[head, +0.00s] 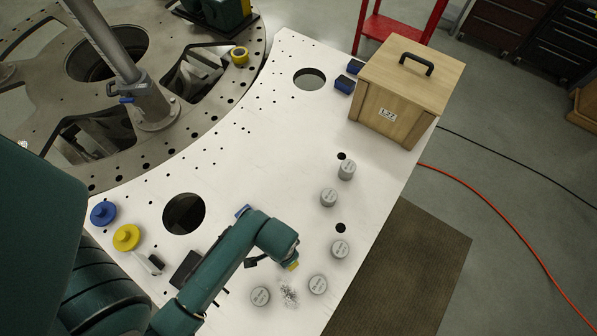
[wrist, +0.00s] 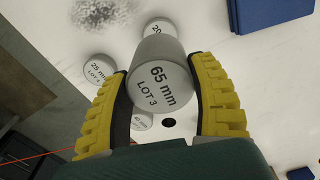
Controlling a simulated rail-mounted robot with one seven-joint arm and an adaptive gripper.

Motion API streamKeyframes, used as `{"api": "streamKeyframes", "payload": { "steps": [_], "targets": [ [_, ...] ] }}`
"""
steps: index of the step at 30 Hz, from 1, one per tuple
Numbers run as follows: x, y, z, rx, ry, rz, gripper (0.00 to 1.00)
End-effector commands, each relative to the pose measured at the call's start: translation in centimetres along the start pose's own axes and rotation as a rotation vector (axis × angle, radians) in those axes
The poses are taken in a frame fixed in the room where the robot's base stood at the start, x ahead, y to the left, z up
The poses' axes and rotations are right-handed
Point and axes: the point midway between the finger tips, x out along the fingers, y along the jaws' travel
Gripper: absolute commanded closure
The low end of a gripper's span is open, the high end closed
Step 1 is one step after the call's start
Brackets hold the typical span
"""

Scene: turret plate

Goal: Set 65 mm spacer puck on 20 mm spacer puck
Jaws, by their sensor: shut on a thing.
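The 65 mm spacer puck (wrist: 160,84), a grey cylinder with a pale labelled top, is between the yellow fingers of my gripper (wrist: 164,105) in the wrist view. The gripper is shut on it. The 20 mm spacer puck (wrist: 158,26) shows just beyond it, partly hidden by the held puck. In the head view the 20 mm puck appears to be the low puck (head: 260,296) at the front. My gripper (head: 291,265) is up and to the right of it there, mostly behind my arm, which hides the held puck. The held puck's height above the plate is unclear.
Other pucks stand nearby: the 25 mm one (wrist: 98,68), a partly hidden one (wrist: 142,121), and two farther back (head: 347,169) (head: 328,197). A wooden box (head: 405,85) stands at the back right. The white plate (head: 265,150) has large holes and clear middle space.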

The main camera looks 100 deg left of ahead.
Motion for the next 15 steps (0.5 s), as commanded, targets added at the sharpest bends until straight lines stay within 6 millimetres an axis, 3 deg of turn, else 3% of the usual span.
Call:
{"api": "streamKeyframes", "payload": {
  "steps": [2,15],
  "targets": [
    [-0.6,-0.1,0.0,-0.005,0.006,-0.001,0.8],
    [1.2,-0.1,0.0,-0.006,0.003,0.0,0.8]
  ]
}}
